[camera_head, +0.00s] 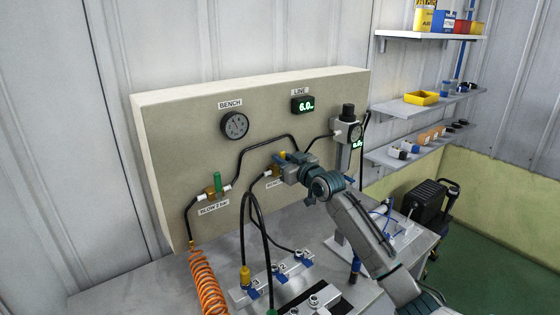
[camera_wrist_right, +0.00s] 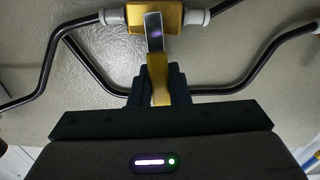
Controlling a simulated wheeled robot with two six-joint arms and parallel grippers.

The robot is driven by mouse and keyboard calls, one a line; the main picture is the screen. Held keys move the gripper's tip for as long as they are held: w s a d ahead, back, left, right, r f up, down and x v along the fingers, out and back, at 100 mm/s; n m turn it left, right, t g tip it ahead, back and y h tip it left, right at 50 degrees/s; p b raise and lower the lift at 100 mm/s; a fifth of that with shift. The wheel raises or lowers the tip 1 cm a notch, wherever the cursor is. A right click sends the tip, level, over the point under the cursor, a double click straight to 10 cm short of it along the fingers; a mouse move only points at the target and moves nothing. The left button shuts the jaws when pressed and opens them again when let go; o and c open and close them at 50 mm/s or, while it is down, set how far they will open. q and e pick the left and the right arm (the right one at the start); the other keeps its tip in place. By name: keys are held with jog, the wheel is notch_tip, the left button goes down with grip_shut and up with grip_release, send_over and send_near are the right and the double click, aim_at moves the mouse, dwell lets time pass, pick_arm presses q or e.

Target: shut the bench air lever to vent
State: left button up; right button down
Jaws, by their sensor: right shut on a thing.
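The bench air lever has a metal strip and a yellow handle (camera_wrist_right: 158,78), and it sits on a brass valve body (camera_wrist_right: 155,19) in the black air line. In the right wrist view the lever runs from the valve straight down into my right gripper (camera_wrist_right: 158,92), which is shut on the yellow handle. In the head view my right gripper (camera_head: 285,165) is at the panel and hides most of this valve. A bit of yellow (camera_head: 283,155) shows at its fingertips. The label below is partly covered. My left gripper is not in view.
The beige panel (camera_head: 180,130) carries a round BENCH gauge (camera_head: 235,125), a LINE display (camera_head: 303,105) reading 6.0, a regulator (camera_head: 348,130) and a green-handled valve (camera_head: 217,182) to the left. An orange coiled hose (camera_head: 205,280) and a manifold (camera_head: 270,277) with black hoses are in front.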

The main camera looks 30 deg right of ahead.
jog(key=shift+d+m, duration=0.2)
jog(key=shift+m, duration=0.2)
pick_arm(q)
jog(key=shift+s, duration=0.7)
pick_arm(e)
jog(key=shift+d, duration=0.1)
jog(key=shift+f+m, duration=0.1)
jog(key=shift+m, duration=0.2)
jog(key=c, duration=1.4)
grip_release()
jog(key=shift+o, duration=0.2)
